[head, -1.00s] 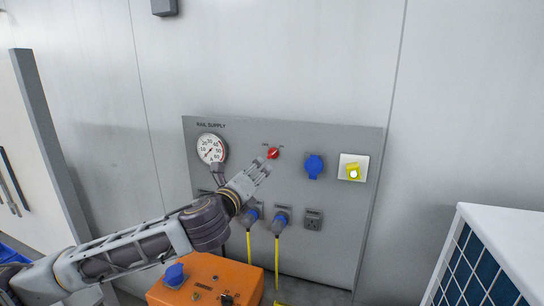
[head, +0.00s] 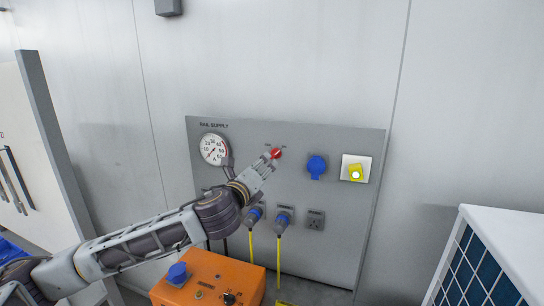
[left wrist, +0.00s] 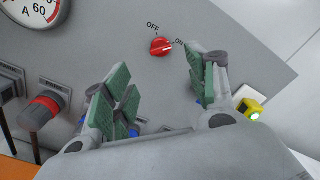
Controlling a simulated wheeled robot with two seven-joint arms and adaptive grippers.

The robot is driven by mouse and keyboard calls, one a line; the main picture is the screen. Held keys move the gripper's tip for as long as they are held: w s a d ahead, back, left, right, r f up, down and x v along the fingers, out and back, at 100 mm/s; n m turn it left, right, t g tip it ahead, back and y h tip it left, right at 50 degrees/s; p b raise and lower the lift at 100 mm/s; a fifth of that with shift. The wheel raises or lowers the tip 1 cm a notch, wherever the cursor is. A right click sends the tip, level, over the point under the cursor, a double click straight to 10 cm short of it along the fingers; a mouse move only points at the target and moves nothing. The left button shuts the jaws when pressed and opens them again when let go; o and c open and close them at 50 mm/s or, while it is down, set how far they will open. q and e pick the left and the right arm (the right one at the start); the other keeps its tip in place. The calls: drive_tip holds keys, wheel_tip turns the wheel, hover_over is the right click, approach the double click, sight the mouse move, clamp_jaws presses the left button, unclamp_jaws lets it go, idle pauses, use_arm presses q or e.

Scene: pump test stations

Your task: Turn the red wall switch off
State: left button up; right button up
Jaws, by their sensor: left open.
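The red wall switch (head: 276,153) is a small round knob on the grey rail supply panel (head: 340,220). In the left wrist view the red switch (left wrist: 161,46) sits between labels OFF on its left and ON on its right, and its pale pointer line is turned toward ON. My left gripper (head: 270,163) is just below the switch in the head view. In the left wrist view my left gripper (left wrist: 165,75) is open, its green-padded fingers spread on either side of the knob, with no visible contact. My right gripper is not in view.
A round gauge (head: 214,149) is left of the switch. A blue socket (head: 317,166) and a yellow switch (head: 355,172) are to the right. Blue plugs with yellow cables (head: 278,255) hang below. An orange box (head: 208,279) stands in front of the panel.

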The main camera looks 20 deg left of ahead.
sight(273, 155)
use_arm(q)
drive_tip(key=shift+w+d+p, duration=0.2)
drive_tip(key=shift+w+p, duration=1.05)
drive_tip(key=shift+w, duration=4.05)
drive_tip(key=c, duration=1)
